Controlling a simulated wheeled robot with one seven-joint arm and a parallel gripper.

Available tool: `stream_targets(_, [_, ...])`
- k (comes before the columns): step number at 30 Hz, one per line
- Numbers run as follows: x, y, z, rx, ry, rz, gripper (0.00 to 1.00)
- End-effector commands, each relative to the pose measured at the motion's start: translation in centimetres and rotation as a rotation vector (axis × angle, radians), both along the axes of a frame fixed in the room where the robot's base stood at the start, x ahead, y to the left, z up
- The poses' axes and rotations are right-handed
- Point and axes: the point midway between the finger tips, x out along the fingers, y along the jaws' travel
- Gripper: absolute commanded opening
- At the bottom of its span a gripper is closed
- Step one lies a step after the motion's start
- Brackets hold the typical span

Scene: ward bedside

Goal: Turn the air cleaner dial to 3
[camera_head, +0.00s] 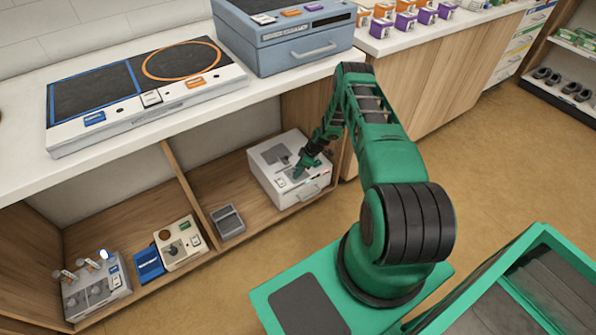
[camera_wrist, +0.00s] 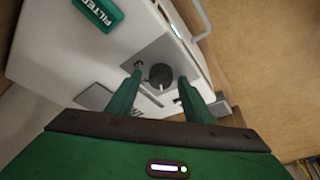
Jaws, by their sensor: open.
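The air cleaner is a white box (camera_head: 268,173) in the lower right shelf compartment of the counter in the head view. It also fills much of the wrist view (camera_wrist: 60,45), with a green label reading FILTER (camera_wrist: 99,12). Its dial is a dark round knob (camera_wrist: 160,75) with a pale pointer mark, on a grey panel. My gripper (camera_head: 300,171) reaches over the top of the box. In the wrist view my gripper (camera_wrist: 158,84) is open, with one finger on each side of the dial and visible gaps between.
The shelf divider (camera_head: 188,190) stands left of the box, with a small grey device (camera_head: 227,222) between. A cream device with a dial (camera_head: 180,245) and a blue box (camera_head: 149,265) sit in the left compartment. The countertop (camera_head: 200,112) overhangs from above.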

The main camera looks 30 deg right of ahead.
Motion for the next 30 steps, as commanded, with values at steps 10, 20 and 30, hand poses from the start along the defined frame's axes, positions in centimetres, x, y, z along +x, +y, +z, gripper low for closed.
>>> stream_targets(10, [-0.02,-0.05,0.02,0.000,0.000,0.000,0.06])
stream_targets(20, [-0.10,-0.06,0.03,-0.001,0.001,-0.039,0.06])
stream_targets(30, [-0.21,0.20,0.06,-0.001,0.000,-0.261,0.06])
